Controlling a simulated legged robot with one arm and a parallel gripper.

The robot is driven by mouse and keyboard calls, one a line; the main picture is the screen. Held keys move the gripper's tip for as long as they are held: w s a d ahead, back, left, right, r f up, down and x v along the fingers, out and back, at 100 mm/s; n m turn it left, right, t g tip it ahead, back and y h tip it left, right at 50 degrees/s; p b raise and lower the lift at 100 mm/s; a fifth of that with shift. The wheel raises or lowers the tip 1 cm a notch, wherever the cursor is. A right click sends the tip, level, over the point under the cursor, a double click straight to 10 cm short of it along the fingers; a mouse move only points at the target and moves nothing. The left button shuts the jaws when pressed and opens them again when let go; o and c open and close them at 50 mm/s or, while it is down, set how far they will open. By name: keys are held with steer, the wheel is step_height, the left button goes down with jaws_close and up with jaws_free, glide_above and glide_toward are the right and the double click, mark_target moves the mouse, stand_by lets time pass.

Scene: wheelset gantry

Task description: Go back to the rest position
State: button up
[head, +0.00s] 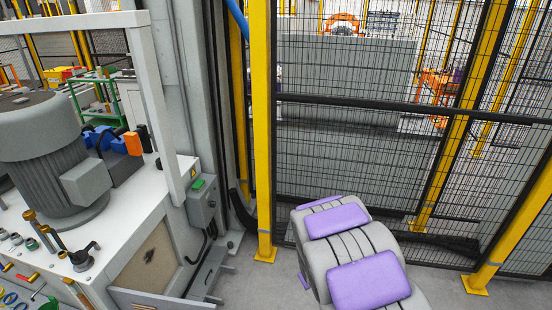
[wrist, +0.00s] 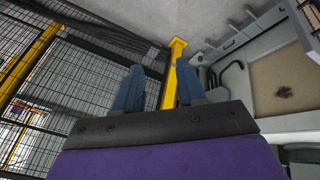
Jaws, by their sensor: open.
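My gripper (wrist: 158,84) shows in the wrist view with its two blue fingers spread apart and nothing held between them. Behind the fingers, at a distance, are a yellow post and bare floor. In the head view my grey arm with purple pads reaches in from the bottom right, in front of the fence. The gripper itself cannot be made out in the head view.
A yellow-framed mesh fence (head: 345,150) stands ahead, with a yellow post (head: 263,130) near my arm. On the left is a white machine cabinet (head: 160,250) carrying a grey motor (head: 45,165) and several fittings. A grey switch box (head: 202,205) is on its side. Grey floor (head: 250,285) is clear between cabinet and fence.

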steer(key=s+d+r+m+g, duration=0.2)
steer(key=s+r+g, duration=0.1)
steer(key=s+r, duration=0.8)
steer(key=s+d+r+m+g, duration=0.2)
steer(key=s+r+m, duration=0.1)
steer(key=s+r, duration=0.8)
steer(key=s+a+r+g+y, duration=0.1)
steer(key=s+a+r+g, duration=0.1)
steer(key=s, duration=1.4)
